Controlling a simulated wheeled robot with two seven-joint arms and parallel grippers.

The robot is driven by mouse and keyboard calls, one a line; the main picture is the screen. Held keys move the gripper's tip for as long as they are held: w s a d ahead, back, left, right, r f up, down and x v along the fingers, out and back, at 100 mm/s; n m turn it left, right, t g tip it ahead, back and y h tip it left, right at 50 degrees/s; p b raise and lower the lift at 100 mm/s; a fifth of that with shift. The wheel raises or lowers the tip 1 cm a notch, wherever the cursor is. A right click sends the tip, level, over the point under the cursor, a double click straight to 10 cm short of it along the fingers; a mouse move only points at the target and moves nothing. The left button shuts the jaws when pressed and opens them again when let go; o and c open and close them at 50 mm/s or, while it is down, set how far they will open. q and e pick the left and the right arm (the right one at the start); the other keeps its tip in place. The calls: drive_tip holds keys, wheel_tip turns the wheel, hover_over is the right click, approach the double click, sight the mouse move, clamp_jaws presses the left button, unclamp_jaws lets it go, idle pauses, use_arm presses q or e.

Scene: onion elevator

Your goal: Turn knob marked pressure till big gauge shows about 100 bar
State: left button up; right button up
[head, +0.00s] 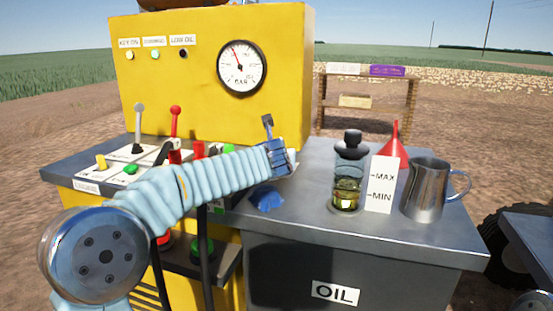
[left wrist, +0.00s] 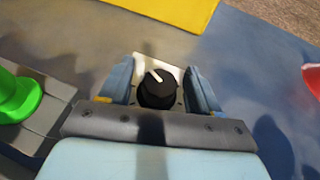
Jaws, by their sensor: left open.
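The big round gauge (head: 241,67) is on the front of the yellow panel, marked BAR. Its needle points up and slightly left; the small scale numbers are hard to read. My left gripper (head: 274,143) is over the worktop below and right of the gauge, and it hides the knob in the head view. In the left wrist view a black knob (left wrist: 157,92) with a white pointer line sits between the open fingers of my left gripper (left wrist: 160,88). The line points up and slightly left. Gaps show on both sides. The knob's label cannot be read. My right gripper is not in view.
A red lever (head: 175,118) and a grey lever (head: 139,122) stand left of my gripper. An oil jar (head: 348,175), red funnel (head: 395,150) and metal jug (head: 425,188) stand on the right worktop.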

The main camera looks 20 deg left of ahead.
use_arm(q)
drive_tip(key=c, duration=1)
drive_tip(key=shift+d+n+y, duration=0.15)
drive_tip(key=shift+n+y, duration=0.25)
drive_tip(key=shift+y, duration=0.2)
drive_tip(key=shift+n+y, duration=0.3)
drive_tip(key=shift+n, duration=0.1)
drive_tip(key=o, duration=1)
